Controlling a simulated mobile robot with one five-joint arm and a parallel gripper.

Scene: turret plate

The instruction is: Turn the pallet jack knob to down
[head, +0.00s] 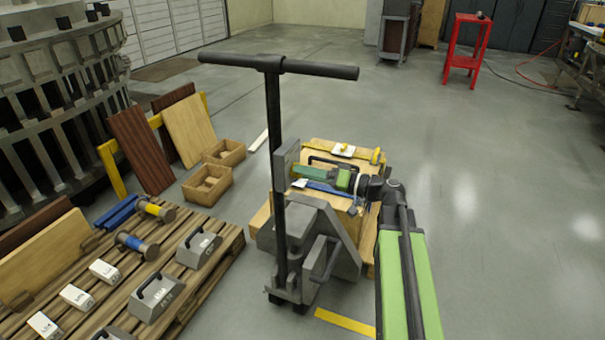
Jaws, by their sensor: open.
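The pallet jack (275,115) stands upright in the middle of the head view, with a black T-handle and a grey lower body. A grey box (283,160) is fixed partway up its handle column. The knob itself cannot be made out; the box face toward my gripper is seen edge-on and partly hidden. My gripper (297,176) is open and comes in from the right, its tips close to the right side of the box. I cannot tell whether they touch it. Nothing is visibly held.
A wooden load (322,149) with tools sits behind the jack. A slatted pallet (205,281) with weights and blocks lies at left, near wooden boxes (207,187). A red stand (462,52) is at the back right. The floor at right is clear.

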